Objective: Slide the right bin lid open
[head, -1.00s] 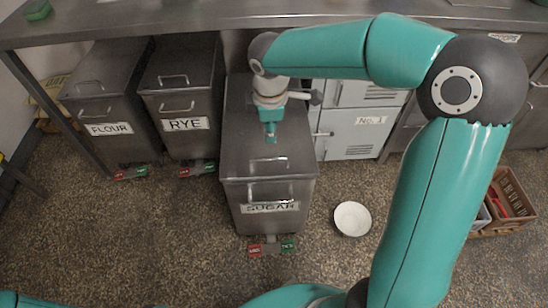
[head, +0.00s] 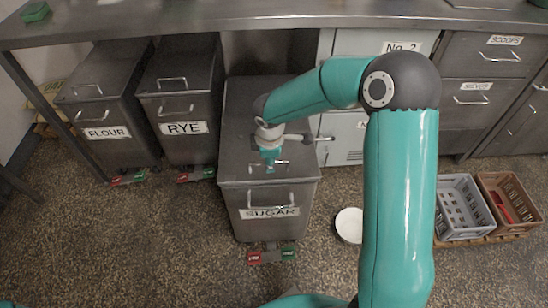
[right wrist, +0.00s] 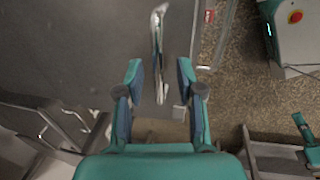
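The right bin (head: 240,125) is the grey metal one marked SUGAR, in the middle of the head view. Its flat lid (head: 240,105) covers the top, with a metal bar handle near the front edge, partly hidden by my gripper. My right gripper (head: 269,160) is over the front part of the lid, at this handle. In the right wrist view my right gripper (right wrist: 159,75) is open, with the lid handle (right wrist: 158,40) running between its two fingers. I cannot tell whether they touch it. My left gripper is not in view.
The FLOUR bin (head: 95,100) and RYE bin (head: 185,90) stand to the left. A steel counter (head: 200,22) overhangs behind. A white bowl (head: 348,226) lies on the floor right of the bin. A grey crate (head: 462,205) and a brown crate (head: 508,205) are further right.

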